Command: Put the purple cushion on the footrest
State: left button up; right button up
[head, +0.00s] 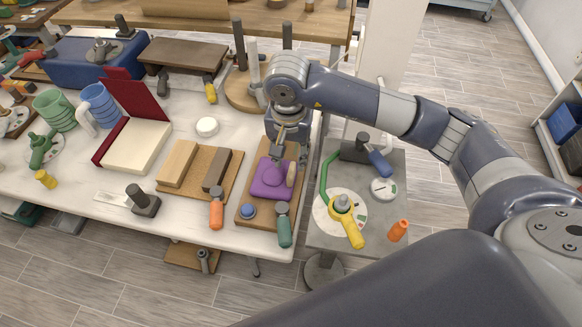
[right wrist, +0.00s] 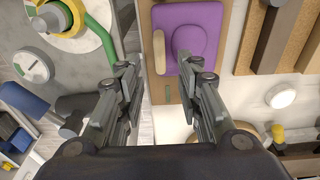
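The purple cushion (head: 268,181) lies on a wooden board (head: 249,212) at the right end of the white table. In the right wrist view the cushion (right wrist: 188,35) shows at the top, beyond my fingers. My right gripper (head: 288,140) is just above and behind the cushion, pointing down. In the wrist view the gripper (right wrist: 160,72) has its fingers spread with nothing between them. A low dark brown bench (head: 184,54) at the back of the table looks like the footrest; its top is bare. My left gripper is not in view.
A red and cream box (head: 135,147), a white puck (head: 207,126) and a board with two blocks (head: 200,172) lie between bench and cushion. Blue knob (head: 249,210) and green handle (head: 284,228) sit near the cushion. A grey side table (head: 335,236) stands right.

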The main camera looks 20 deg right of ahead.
jog(key=shift+s+a+r+b, duration=0.1)
jog(key=shift+r+b, duration=0.05)
jog(key=shift+r, duration=0.8)
jog(key=shift+s+r+b, duration=0.1)
jog(key=shift+r+b, duration=0.05)
jog(key=shift+r, duration=0.8)
